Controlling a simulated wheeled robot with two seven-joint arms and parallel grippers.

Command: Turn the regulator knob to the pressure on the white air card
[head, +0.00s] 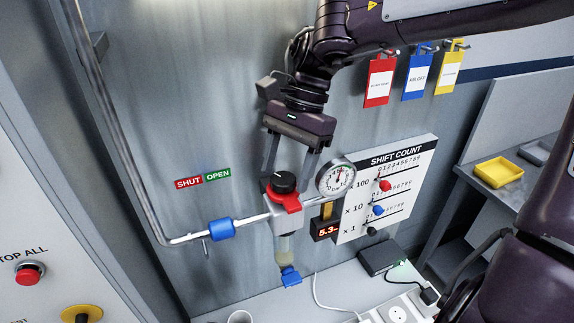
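The regulator has a black knob (283,181) with a light pointer mark, above a red collar (288,202). A round dial gauge (337,178) is at its right, and a red digital readout (327,231) shows about 5.3. My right gripper (287,176) comes down from above with its fingers apart, one on each side of the knob in the picture. I see no firm grip, and contact is unclear. My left gripper is not in view. I cannot make out a white air card.
A white SHIFT COUNT board (405,165) with coloured sliders stands close right of the gauge. A pipe with a blue fitting (221,229) runs left. Red (379,82), blue (417,77) and yellow (449,73) tags hang upper right. A red stop button (29,272) is lower left.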

